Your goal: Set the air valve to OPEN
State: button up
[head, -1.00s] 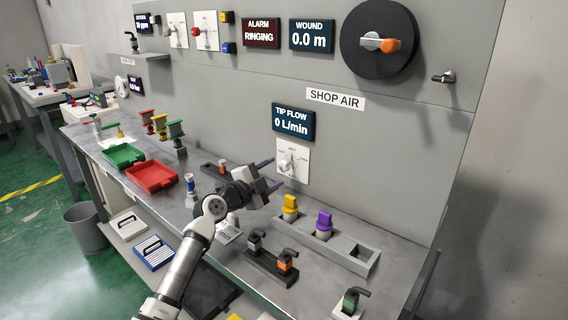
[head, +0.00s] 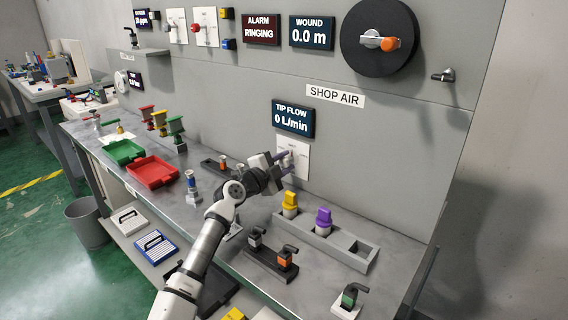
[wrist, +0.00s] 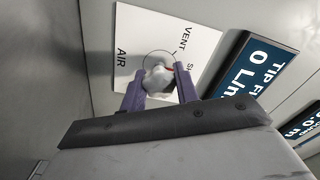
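The air valve is a white plate (head: 303,160) on the grey wall panel, below a "TIP FLOW 0 L/min" display (head: 293,118). In the wrist view its grey knob (wrist: 158,79) sits on the plate (wrist: 128,40), which is lettered "AIR", "VENT" and a partly hidden word starting with S. The knob's exact setting is hard to read; a small red mark shows beside it. My gripper (head: 287,161) is at the plate with its purple fingers (wrist: 160,90) apart, one on each side of the knob. I cannot see either finger pressing on it.
Below the valve, a grey rack (head: 335,246) holds yellow (head: 290,203) and purple (head: 323,219) knobbed pieces. A dark block (head: 268,262) with black and orange fittings stands in front. Red (head: 152,172) and green (head: 124,152) trays lie left. The wall right of the valve is clear.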

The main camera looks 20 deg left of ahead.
jog(key=shift+c, duration=0.9)
jog(key=shift+m, duration=0.3)
jog(key=m, duration=0.5)
jog(key=shift+f+m+b, duration=0.1)
jog(key=shift+m+b, duration=0.2)
jog(key=m+b, duration=0.1)
jog(key=m, duration=0.2)
jog(key=shift+m+b, duration=0.85)
jog(key=shift+m, duration=0.45)
jog(key=o, duration=1)
jog(key=shift+c, duration=0.2)
